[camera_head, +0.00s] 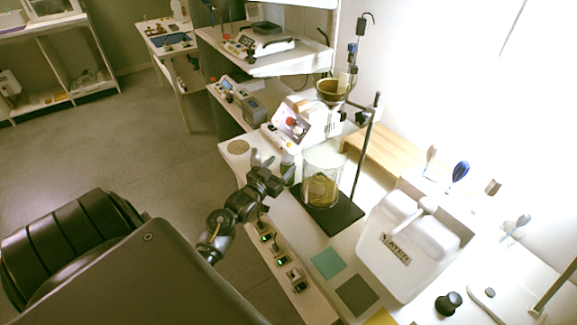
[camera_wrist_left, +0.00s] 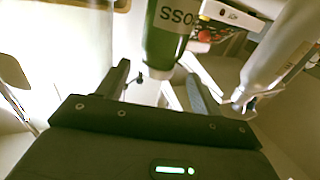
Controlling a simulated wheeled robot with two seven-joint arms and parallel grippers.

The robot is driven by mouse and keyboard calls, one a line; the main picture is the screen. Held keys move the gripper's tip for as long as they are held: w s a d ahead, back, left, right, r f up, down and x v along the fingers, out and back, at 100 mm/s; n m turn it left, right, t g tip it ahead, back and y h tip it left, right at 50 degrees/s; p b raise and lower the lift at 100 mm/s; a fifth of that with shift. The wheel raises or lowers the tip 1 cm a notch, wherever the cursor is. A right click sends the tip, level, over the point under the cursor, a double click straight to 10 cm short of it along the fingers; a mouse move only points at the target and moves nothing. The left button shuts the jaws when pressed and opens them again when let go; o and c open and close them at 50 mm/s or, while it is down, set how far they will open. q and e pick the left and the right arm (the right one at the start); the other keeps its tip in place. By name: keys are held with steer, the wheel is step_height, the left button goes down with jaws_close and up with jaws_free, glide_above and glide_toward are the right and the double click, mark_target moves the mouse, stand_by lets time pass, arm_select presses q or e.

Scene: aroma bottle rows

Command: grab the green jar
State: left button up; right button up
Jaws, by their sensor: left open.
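The green jar (camera_wrist_left: 166,38) shows in the left wrist view as a dark green cylinder with a pale label reading "OSS". It is at the top middle, just beyond the gap between my left gripper's fingers (camera_wrist_left: 160,78). The fingers are apart and nothing is visibly clamped between them. In the head view my left gripper (camera_head: 264,162) is over the near edge of the white bench, left of the glass beaker. I cannot make out the green jar clearly in the head view. My right gripper is not in view.
The glass beaker (camera_head: 322,178) with yellowish content stands close beside the gripper on a black stand base (camera_head: 335,218). A pale, metallic-looking bottle (camera_wrist_left: 278,55) is right of the jar in the wrist view. A white device (camera_head: 300,122) stands behind. Floor at left is clear.

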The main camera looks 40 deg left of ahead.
mark_target(291, 155)
arm_select(q)
steer(key=shift+w, duration=0.45)
steer(key=shift+r, duration=0.1)
steer(key=shift+w+r, duration=0.15)
steer(key=shift+w, duration=0.25)
steer(key=w, duration=0.2)
steer(key=w+p, duration=0.1)
steer(key=w, duration=0.1)
steer(key=shift+w+a, duration=0.2)
steer(key=shift+w, duration=0.05)
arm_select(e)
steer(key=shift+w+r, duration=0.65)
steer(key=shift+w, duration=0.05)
arm_select(q)
jaws_close()
